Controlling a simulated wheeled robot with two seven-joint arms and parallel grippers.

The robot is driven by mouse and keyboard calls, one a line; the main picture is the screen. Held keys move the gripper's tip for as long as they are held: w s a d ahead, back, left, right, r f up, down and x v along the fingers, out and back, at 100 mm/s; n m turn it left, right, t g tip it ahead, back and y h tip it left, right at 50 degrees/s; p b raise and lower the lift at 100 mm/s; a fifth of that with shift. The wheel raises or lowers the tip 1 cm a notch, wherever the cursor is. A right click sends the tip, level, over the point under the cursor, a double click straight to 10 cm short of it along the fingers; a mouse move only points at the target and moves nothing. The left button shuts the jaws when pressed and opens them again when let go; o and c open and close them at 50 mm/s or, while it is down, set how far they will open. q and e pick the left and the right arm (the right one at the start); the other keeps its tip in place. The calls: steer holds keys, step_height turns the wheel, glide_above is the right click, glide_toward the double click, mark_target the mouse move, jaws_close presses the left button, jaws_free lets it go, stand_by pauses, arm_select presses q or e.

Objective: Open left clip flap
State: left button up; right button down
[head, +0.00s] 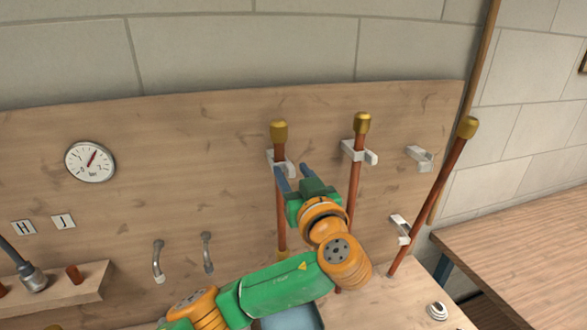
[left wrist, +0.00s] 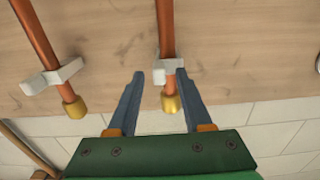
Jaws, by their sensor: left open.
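The left clip (head: 275,158) is a small white bracket on the wooden board, at the left copper pipe (head: 281,210) with a brass cap (head: 279,131). In the left wrist view the clip (left wrist: 160,68) appears upside down, just above the cap (left wrist: 171,104). My left gripper (head: 293,173) is open, its fingers pointing at the board just below and right of the clip. In the left wrist view its fingertips (left wrist: 159,77) lie either side of the clip, the right one overlapping the clip's edge. I cannot tell whether they touch or how the flap stands.
A second capped pipe (head: 355,185) with a white clip (head: 358,152) stands close right, partly behind my left arm. A third pipe (head: 435,195) leans farther right, near an empty clip (head: 420,157) and a lower clip (head: 400,229). A gauge (head: 90,161) hangs at left.

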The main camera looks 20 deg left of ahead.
arm_select(q)
steer(key=shift+s+d, duration=0.1)
steer(key=shift+d, duration=0.05)
jaws_close()
